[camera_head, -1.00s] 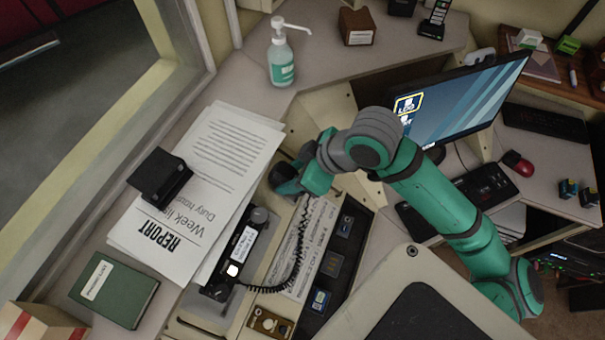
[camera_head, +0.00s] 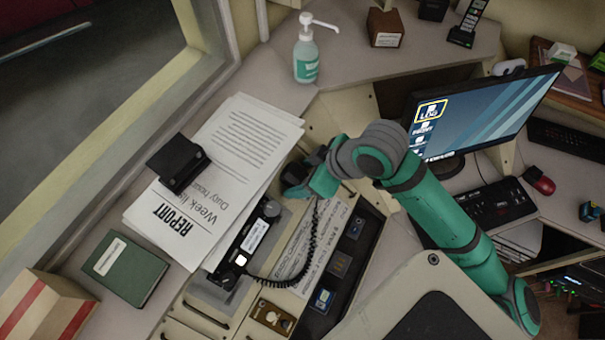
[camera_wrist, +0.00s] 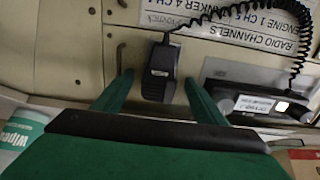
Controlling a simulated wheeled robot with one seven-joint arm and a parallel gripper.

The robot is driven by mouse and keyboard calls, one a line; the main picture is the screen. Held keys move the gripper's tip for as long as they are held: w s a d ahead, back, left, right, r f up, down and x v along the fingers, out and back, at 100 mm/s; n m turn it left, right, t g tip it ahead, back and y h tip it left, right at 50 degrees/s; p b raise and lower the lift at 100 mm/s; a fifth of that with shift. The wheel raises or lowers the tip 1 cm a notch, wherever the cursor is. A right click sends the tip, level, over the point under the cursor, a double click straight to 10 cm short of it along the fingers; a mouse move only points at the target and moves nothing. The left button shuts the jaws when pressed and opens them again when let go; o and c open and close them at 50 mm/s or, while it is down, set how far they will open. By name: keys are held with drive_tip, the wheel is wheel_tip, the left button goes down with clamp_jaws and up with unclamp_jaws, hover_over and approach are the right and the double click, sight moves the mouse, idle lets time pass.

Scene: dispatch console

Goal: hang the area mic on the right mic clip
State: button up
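The area mic (camera_wrist: 160,72) is a black block with a coiled black cord, seen in the wrist view between the two green fingers of my gripper (camera_wrist: 157,82). A gap shows on each side, so the gripper is open around it and not closed on it. In the head view my gripper (camera_head: 314,178) is at the top of the console, with the dark mic (camera_head: 294,172) beside it, partly hidden. The cord runs down to the black radio unit (camera_head: 243,240). I cannot make out the right mic clip in either view.
Report papers (camera_head: 215,180) with a black box (camera_head: 178,162) lie left of the radio. A green book (camera_head: 124,268) and a striped box (camera_head: 45,308) are at the lower left. A sanitizer bottle (camera_head: 306,58) stands behind. The monitor (camera_head: 480,110) is to the right.

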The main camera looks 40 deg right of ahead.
drive_tip(key=v, duration=1.1)
drive_tip(key=shift+f, duration=0.1)
drive_tip(key=shift+w, duration=0.15)
idle(0.4)
